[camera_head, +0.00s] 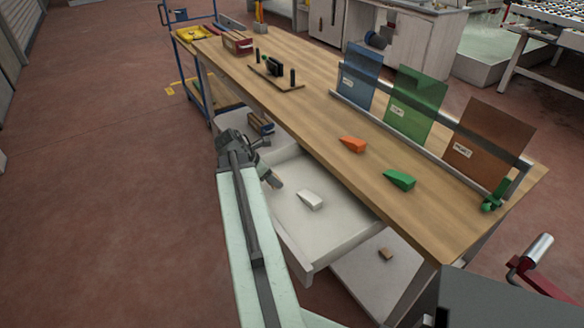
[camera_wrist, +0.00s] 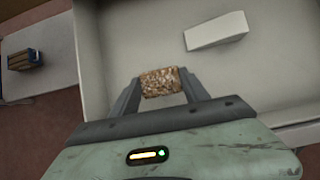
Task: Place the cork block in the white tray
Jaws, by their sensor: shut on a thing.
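The cork block (camera_wrist: 160,82) is brown and speckled, held between the two fingers of my gripper (camera_wrist: 158,96) in the wrist view. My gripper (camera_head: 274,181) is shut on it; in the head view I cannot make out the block. The white tray (camera_head: 290,238) looks like an open drawer jutting from under the workbench. It also fills much of the wrist view (camera_wrist: 120,40). My gripper and the block are over its left part, seemingly above its floor; the exact height is unclear. A white wedge (camera_head: 310,199) lies in the tray, apart from the block (camera_wrist: 216,31).
The wooden workbench (camera_head: 330,120) bears an orange wedge (camera_head: 353,144), a green wedge (camera_head: 399,180) and upright coloured panes (camera_head: 415,100). A small tan block (camera_head: 385,254) lies on a pale lower surface. The tray floor around the white wedge is clear.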

